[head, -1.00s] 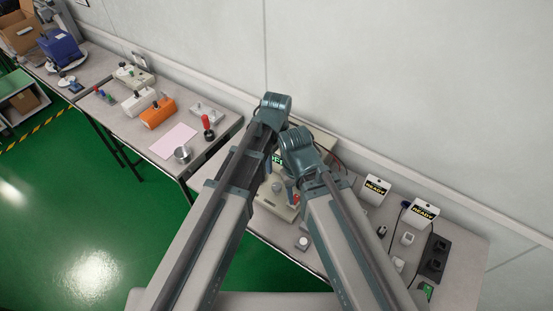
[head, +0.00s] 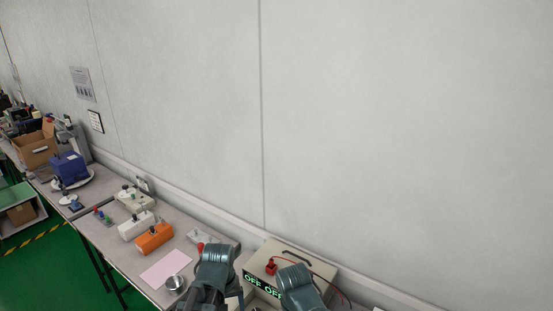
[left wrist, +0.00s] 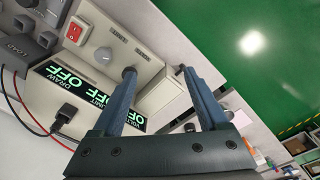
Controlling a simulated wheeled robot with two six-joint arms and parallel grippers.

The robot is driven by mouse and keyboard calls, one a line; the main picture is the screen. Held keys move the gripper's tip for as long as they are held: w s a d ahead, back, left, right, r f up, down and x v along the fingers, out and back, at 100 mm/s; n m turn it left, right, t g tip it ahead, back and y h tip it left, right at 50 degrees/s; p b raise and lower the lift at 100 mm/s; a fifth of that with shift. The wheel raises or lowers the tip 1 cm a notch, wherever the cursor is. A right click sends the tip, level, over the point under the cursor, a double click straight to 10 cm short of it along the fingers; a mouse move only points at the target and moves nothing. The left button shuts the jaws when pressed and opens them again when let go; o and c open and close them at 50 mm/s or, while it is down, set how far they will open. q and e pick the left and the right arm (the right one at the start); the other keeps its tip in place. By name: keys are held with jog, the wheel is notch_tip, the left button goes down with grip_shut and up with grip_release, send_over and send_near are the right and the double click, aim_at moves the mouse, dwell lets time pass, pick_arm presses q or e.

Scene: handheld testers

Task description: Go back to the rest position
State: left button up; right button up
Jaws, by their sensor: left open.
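My left gripper (left wrist: 157,74) is open, with nothing between its two fingers in the left wrist view. It is in front of a beige tester (left wrist: 150,60) with a green "OFF" display, a red switch and a grey knob; touching or apart, I cannot tell. In the head view the tester (head: 315,262) stands against the wall at bottom centre, with a red plug and red lead on top. My left arm (head: 215,265) and right arm (head: 297,285) show at the bottom edge. My right gripper's fingers are not visible.
Left along the bench are an orange tester (head: 154,239), a white tester (head: 136,226), a metal cup (head: 175,284) and a pink sheet (head: 166,267). Further off are a blue device (head: 69,168) and a cardboard box (head: 36,149). Green floor (left wrist: 250,45) is open beside the bench.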

pick_arm(q)
jog(key=s+a+m, duration=0.3)
jog(key=a, duration=0.1)
jog(key=s+d+m+y, duration=0.1)
jog(key=s+d+m, duration=0.2)
jog(key=d, duration=0.8)
jog(key=shift+s+d+g, duration=0.2)
jog(key=shift+s+g, duration=0.2)
jog(key=shift+s, duration=0.65)
jog(key=shift+d, duration=0.1)
pick_arm(e)
jog(key=shift+d, duration=0.1)
